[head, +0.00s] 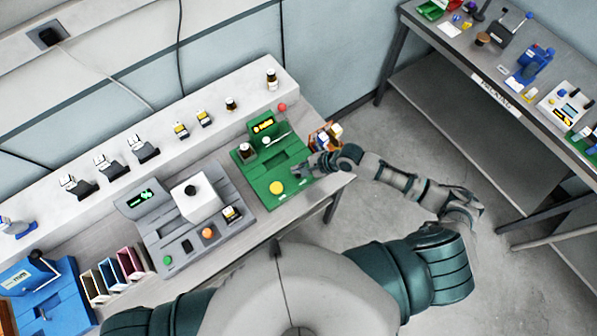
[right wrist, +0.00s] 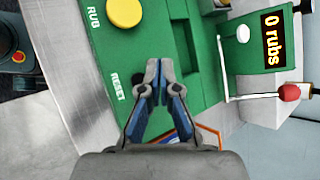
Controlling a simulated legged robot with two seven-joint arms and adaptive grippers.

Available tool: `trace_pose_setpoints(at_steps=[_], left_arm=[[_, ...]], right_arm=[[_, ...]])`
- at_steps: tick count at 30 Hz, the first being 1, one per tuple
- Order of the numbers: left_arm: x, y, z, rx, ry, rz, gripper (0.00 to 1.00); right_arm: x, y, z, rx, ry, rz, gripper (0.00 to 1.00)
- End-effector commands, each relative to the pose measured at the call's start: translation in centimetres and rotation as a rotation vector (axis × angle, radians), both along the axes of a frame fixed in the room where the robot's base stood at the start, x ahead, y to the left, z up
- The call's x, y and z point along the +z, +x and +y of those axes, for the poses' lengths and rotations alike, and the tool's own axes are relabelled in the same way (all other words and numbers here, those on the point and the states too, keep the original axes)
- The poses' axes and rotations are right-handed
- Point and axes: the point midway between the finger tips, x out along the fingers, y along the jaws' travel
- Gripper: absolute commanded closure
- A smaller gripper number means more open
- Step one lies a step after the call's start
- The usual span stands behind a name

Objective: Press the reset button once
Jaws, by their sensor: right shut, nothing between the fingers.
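The green station (head: 262,192) lies on the bench in the head view, with a large yellow button (head: 277,187). In the right wrist view the same yellow button (right wrist: 125,11) sits by the word RUB. The word RESET is printed on the green plate beside my fingers. A dark round reset button (right wrist: 137,78) shows partly there, overlapped by my left fingertip. My right gripper (head: 301,171) is over the station's right edge; in the right wrist view its fingers (right wrist: 159,70) are shut and empty. Whether they touch the button cannot be told. My left gripper is out of view.
A display (right wrist: 274,36) reads "0 rubs", with a red-knobbed lever (right wrist: 289,92) near it. A grey station (head: 180,222) stands left of the green one. Several small coloured items (head: 325,136) stand beyond my right wrist. Another bench (head: 470,60) is at the upper right.

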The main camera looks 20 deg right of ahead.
Motion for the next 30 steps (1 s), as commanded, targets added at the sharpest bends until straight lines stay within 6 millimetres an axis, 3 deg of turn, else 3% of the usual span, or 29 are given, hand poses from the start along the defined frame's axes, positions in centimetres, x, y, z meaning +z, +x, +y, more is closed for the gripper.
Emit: trace_pose_setpoints(at_steps=[1, 9, 30], left_arm=[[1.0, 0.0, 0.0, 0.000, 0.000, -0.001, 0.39], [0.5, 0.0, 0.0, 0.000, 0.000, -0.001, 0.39], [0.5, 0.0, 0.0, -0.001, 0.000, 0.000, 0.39]], right_arm=[[1.0, 0.0, 0.0, 0.000, 0.000, 0.000, 1.00], [2.8, 0.0, 0.0, 0.000, 0.001, -0.001, 1.00], [3.0, 0.0, -0.1, 0.000, 0.001, 0.001, 1.00]])
